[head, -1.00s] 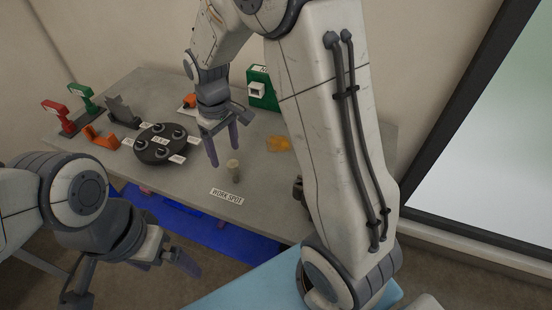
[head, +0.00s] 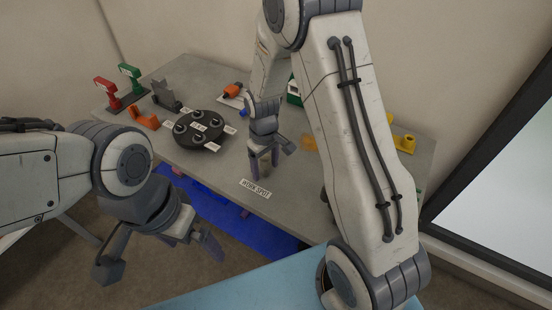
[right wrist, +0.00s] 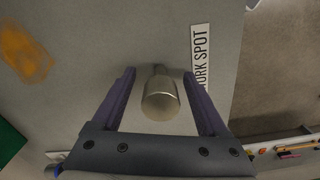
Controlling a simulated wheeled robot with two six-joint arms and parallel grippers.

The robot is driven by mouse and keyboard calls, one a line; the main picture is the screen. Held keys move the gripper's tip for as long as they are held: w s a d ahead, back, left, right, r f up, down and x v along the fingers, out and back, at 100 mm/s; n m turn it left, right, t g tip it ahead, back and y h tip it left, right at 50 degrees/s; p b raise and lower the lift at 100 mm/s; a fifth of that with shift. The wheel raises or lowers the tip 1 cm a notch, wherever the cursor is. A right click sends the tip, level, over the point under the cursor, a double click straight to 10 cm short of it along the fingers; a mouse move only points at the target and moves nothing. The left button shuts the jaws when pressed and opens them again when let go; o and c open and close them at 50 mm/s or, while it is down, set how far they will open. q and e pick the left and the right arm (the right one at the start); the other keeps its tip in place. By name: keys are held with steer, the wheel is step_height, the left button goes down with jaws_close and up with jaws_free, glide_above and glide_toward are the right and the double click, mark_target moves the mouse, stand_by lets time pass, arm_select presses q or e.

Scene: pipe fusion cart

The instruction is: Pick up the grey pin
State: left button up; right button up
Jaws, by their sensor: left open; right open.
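The grey pin (right wrist: 160,98) is a short metallic cylinder with a narrower end, seen from above in the right wrist view. It stands on the table beside the work spot label (right wrist: 200,55). My right gripper (head: 264,168) is low over the table just behind that label (head: 256,189). In the right wrist view its open fingers (right wrist: 159,73) lie on either side of the pin, with a gap on both sides. In the head view I cannot make out the pin behind the fingers. My left gripper (head: 193,243) is open and empty, in front of the table's left part.
A black round holder (head: 205,143) with several sockets and labels stands left of the right gripper. Red (head: 106,92) and green (head: 131,75) stands and an orange bracket (head: 144,117) are at the back left. An orange patch (right wrist: 24,52) lies on the table.

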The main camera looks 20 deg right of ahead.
jaws_close()
steer(key=shift+r, duration=0.15)
